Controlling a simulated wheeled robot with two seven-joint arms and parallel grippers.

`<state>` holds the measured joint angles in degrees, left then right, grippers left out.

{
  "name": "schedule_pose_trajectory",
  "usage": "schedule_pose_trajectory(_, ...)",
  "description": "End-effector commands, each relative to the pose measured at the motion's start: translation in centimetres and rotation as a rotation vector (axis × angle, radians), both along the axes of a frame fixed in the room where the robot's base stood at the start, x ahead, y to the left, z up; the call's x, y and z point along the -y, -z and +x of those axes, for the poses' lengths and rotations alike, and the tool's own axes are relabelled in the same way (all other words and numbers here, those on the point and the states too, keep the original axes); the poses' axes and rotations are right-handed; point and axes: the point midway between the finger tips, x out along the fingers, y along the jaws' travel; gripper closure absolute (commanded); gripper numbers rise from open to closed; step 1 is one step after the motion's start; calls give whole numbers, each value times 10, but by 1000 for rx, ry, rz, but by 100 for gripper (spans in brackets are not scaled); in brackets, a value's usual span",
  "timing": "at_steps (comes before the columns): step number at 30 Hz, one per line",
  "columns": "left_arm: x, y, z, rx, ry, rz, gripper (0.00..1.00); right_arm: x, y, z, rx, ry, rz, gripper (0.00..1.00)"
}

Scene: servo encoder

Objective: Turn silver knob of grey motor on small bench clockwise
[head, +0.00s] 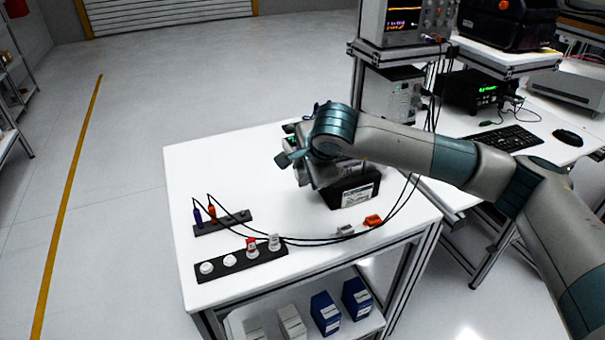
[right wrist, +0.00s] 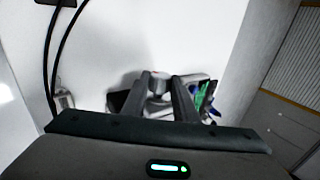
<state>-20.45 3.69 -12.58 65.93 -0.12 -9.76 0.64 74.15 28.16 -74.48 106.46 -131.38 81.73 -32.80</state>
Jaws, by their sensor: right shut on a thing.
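My right arm reaches in from the right over the small white bench (head: 215,165). My right gripper (head: 318,175) points down at a device on the bench, and its fingertips are hidden in the head view. In the right wrist view the two dark fingers (right wrist: 161,90) are closed on the silver knob (right wrist: 158,83), which shows between them. The grey motor is mostly hidden by the gripper and fingers. A black box with a white label (head: 356,194) shows just below the gripper. My left gripper is not in view.
Two black strips lie at the bench's front left, one with white knobs (head: 230,261) and one with purple and orange plugs (head: 212,212). Black cables cross the bench to an orange connector (head: 373,221). A desk with a keyboard (head: 502,139) stands at right.

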Motion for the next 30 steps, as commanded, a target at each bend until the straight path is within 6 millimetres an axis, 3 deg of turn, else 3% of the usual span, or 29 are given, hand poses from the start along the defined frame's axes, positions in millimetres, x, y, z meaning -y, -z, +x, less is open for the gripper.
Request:
schedule_pose_trajectory(6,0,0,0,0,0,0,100,0,-1,0,1,0,0,96)
schedule_pose_trajectory(7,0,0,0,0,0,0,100,0,-1,0,1,0,0,69)
schedule_pose_trajectory(9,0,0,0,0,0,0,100,0,-1,0,1,0,0,55)
schedule_pose_trajectory(22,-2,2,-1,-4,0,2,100,0,-3,-2,1,-1,1,55)
schedule_pose_trajectory(30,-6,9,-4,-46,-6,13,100,5,-25,-17,2,-2,-1,55)
